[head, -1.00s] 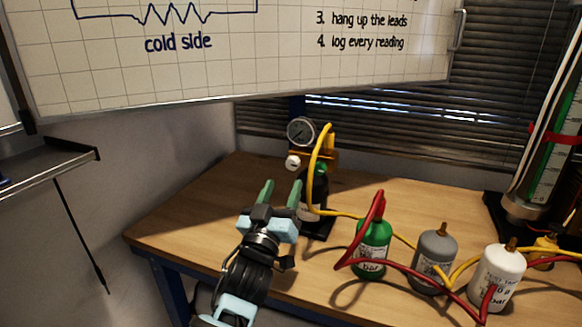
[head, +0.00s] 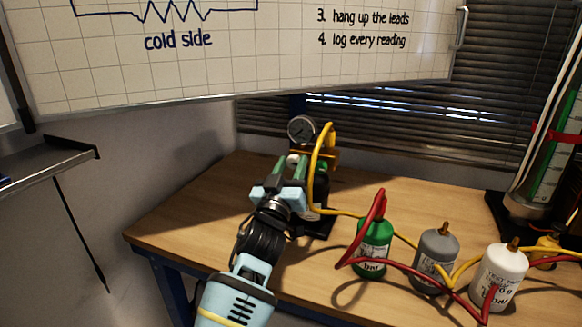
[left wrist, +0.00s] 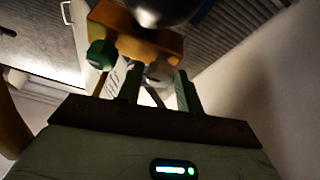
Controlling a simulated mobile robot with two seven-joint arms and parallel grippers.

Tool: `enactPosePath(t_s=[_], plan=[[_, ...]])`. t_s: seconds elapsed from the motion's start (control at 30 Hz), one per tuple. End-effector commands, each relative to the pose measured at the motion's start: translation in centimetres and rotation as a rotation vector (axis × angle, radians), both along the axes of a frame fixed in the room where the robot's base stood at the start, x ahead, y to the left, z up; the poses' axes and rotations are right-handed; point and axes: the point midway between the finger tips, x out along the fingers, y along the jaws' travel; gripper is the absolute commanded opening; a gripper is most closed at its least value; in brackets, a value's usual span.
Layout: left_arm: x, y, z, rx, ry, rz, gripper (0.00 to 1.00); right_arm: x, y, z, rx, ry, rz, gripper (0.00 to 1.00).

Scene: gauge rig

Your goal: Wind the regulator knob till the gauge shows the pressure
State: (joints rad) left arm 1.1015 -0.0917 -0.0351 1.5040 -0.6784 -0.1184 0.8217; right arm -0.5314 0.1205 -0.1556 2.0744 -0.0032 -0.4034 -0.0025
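The round pressure gauge (head: 301,128) stands on top of the regulator rig at the back of the bench. Its dial is too small to read. The pale regulator knob (head: 293,159) is below the gauge, partly hidden by my left gripper (head: 290,168). In the left wrist view the pale knob (left wrist: 159,72) shows beyond and between the two green fingers of the left gripper (left wrist: 158,92). The fingers are apart, and I see no clear contact with the knob. A green knob (left wrist: 100,55) sits to the left on the brass-coloured block (left wrist: 135,43). My right gripper is not in view.
A yellow hose (head: 316,165) loops down close to the right of the gripper. Green (head: 373,250), grey (head: 434,262) and white (head: 497,278) bottles with red and yellow hoses stand on the bench (head: 195,205) to the right. The bench's left part is clear.

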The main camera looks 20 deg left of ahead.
Motion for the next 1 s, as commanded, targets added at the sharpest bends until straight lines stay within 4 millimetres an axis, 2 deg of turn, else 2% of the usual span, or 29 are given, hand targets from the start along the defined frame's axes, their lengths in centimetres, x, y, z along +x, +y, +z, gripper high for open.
enactPosePath(t_s=[0.03,0.2,0.23,0.57,1.0], plan=[[0.0,0.0,0.0,0.000,0.000,0.000,0.29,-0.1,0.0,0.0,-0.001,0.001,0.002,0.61],[0.0,0.0,0.0,0.000,0.000,0.000,0.07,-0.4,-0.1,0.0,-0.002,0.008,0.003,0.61],[0.0,0.0,0.0,0.000,0.000,0.000,0.05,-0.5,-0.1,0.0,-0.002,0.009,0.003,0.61],[0.0,0.0,0.1,0.056,-0.003,0.000,0.05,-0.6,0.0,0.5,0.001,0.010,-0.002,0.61],[0.0,0.3,0.4,0.398,-0.026,0.000,0.06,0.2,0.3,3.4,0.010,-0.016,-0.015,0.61]])
